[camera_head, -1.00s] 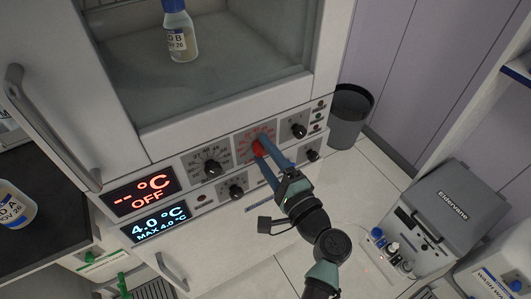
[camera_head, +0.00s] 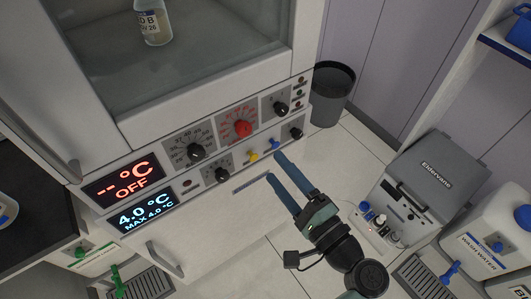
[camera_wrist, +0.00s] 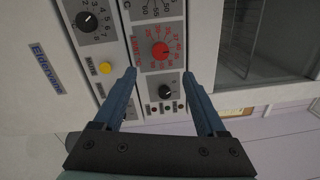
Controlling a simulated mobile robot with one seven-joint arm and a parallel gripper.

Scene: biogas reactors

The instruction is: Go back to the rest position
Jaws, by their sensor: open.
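My gripper (camera_head: 275,166) is open and empty, held in front of the lower edge of the control panel in the head view. Its two blue fingers point at the panel and are apart from the red knob (camera_head: 242,128). In the wrist view the gripper (camera_wrist: 162,78) shows its fingers spread, with the red knob (camera_wrist: 160,51) beyond them and nothing between them. The panel's upper display (camera_head: 128,184) reads "-- °C OFF" in red. The lower display (camera_head: 147,211) reads 4.0 °C in blue.
A bottle (camera_head: 152,22) stands behind the cabinet's glass. A dark bin (camera_head: 332,94) stands right of the cabinet. A grey Eldervane case (camera_head: 428,172) and a wash water container (camera_head: 492,236) are at the right. Open floor (camera_head: 345,160) lies between the cabinet and the case.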

